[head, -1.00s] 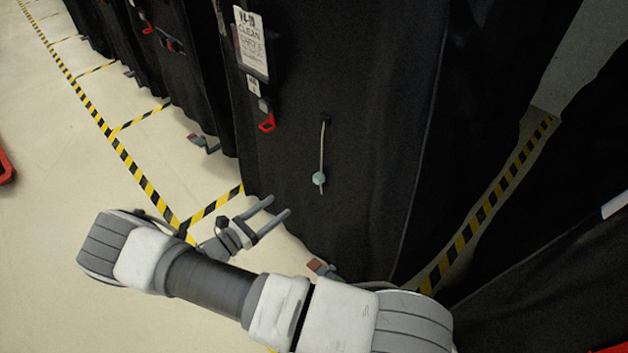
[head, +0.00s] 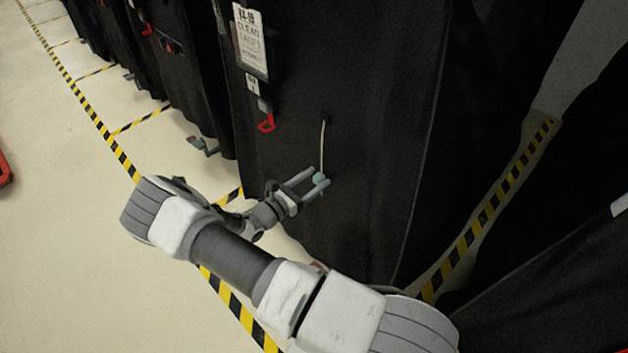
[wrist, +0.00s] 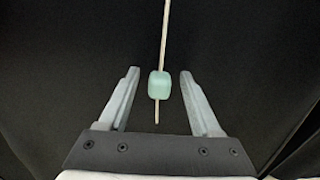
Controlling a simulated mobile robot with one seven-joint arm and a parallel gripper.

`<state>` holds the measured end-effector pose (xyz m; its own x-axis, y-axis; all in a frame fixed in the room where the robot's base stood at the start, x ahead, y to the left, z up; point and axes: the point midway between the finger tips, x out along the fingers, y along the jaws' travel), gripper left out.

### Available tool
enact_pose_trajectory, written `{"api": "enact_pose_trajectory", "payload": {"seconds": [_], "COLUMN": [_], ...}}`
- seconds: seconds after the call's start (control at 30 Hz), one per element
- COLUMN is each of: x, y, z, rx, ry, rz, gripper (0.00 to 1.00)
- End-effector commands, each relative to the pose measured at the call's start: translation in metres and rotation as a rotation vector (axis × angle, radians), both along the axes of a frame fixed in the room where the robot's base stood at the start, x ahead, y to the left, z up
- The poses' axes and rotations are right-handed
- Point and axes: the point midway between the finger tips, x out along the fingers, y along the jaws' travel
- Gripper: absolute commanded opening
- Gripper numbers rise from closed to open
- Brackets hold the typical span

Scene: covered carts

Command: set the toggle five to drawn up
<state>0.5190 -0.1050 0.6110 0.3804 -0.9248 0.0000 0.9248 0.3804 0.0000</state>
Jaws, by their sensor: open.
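The toggle is a pale green bead (head: 319,179) on a light cord (head: 323,146) that hangs down the front of a black covered cart (head: 375,130). The bead sits near the cord's lower end. In the wrist view the bead (wrist: 159,85) lies between the two fingers, with a gap on each side, and a short cord tail shows below it. My gripper (head: 318,180) is open around the bead; it also shows in the wrist view (wrist: 158,76), with neither finger touching the bead.
A white label card (head: 251,40) and a red hook (head: 267,124) hang on the cart above left. More black covered carts stand at the back left.

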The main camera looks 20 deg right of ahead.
Motion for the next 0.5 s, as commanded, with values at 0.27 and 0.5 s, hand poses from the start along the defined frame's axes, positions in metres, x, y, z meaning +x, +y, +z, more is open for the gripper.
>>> {"api": "enact_pose_trajectory", "payload": {"seconds": [0.27,0.5], "x": [-0.0002,-0.0002], "y": [0.0001,0.0004], "z": [0.0001,0.0], "rx": [0.0,0.0], "ry": [0.0,0.0], "rz": [0.0,0.0], "gripper": [0.43,0.0]}}
